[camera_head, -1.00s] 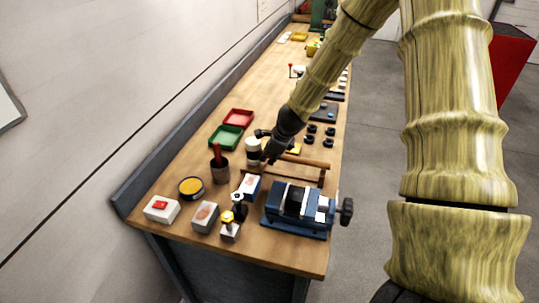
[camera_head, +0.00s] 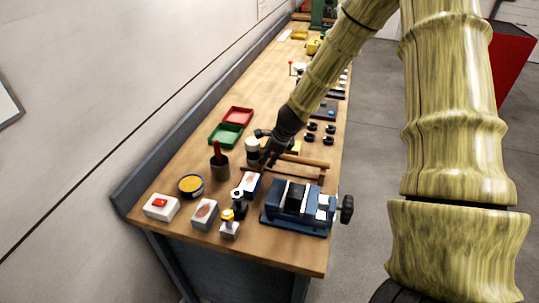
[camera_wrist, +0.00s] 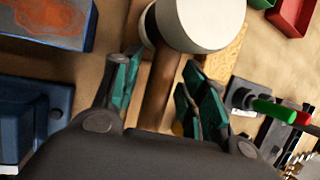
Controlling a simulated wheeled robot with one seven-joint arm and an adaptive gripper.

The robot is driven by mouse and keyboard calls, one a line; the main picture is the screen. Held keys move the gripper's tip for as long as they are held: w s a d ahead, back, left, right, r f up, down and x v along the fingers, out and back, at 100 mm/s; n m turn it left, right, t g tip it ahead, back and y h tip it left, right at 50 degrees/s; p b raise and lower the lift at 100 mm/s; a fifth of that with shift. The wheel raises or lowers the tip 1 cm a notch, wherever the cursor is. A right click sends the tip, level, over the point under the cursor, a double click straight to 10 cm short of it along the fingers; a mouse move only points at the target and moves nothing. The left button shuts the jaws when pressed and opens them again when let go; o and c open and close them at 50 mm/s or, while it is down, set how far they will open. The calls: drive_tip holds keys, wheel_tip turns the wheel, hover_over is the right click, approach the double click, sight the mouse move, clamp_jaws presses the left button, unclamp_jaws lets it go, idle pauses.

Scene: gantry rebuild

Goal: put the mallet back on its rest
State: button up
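The mallet has a pale, cylindrical head (camera_wrist: 205,22), which also shows in the head view (camera_head: 252,144), and a brown wooden handle (camera_wrist: 161,85). In the head view the handle (camera_head: 308,162) seems to run right from the head, over a low wooden rest (camera_head: 322,177); whether it touches the rest I cannot tell. My gripper (camera_wrist: 163,88) is over the handle close to the head, with one teal-padded finger on each side. It looks open, with a gap beside the handle. In the head view my dark gripper (camera_head: 268,160) hides part of the handle.
A blue vise (camera_head: 298,208) stands near the front right edge. Small boxes, a yellow-topped tin (camera_head: 191,186) and a dark cup (camera_head: 220,167) crowd the near left. Green (camera_head: 226,134) and red (camera_head: 238,115) trays lie behind. Bare bench shows between the trays and wall.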

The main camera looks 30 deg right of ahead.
drive_tip(key=shift+r, duration=0.1)
drive_tip(key=v, duration=1.1)
drive_tip(key=shift+s+r, duration=0.2)
drive_tip(key=shift+r, duration=0.15)
drive_tip(key=shift+d, duration=0.1)
idle(0.6)
